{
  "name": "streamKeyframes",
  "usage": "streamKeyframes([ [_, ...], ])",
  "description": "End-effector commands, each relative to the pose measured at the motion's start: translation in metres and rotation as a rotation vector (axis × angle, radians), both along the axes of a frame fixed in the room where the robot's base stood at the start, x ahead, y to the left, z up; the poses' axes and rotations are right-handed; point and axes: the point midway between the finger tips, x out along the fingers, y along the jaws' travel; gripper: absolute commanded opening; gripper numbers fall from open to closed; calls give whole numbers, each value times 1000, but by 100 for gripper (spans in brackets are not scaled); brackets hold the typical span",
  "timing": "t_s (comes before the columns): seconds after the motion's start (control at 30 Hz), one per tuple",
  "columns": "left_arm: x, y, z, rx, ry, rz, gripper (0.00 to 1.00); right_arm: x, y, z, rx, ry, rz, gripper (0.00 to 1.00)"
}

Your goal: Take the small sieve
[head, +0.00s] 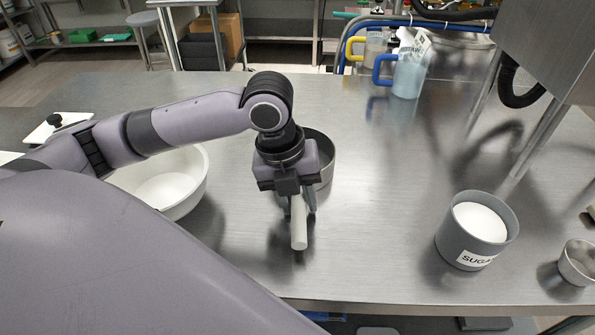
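The small sieve shows as a pale, rounded handle (299,228) pointing toward me and a grey metal round part (324,160) behind my gripper. That it is one piece cannot be seen, because my gripper covers the join. My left gripper (298,205) points down over the handle, with one finger on each side of it. Whether the fingers touch the handle is too small to tell. The handle's near end is at or just above the steel table. My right gripper is not in view.
A white bowl (168,186) stands left of my gripper, partly behind my arm. A grey sugar container (462,240) and a small metal cup (579,264) stand at the right. Jugs (408,78) stand at the back. The table (375,200) between is clear.

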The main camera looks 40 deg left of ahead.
Motion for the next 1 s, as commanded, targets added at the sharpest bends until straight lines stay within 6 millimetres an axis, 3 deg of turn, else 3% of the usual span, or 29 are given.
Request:
streamKeyframes([
  [0.2, 0, 0, 0, 0, -1, 0, 35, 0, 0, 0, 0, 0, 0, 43],
  [0.3, 0, 0, 0, 0, -1, 0, 3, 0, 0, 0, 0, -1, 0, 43],
  [0.33, 0, 0, 0, 0, -1, 0, 0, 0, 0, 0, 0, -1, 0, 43],
  [0.77, 2, 0, 9, 0, -6, 1, 0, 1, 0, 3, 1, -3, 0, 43],
  [1.0, 2, 0, 50, -1, -10, 0, 0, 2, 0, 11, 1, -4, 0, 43],
])
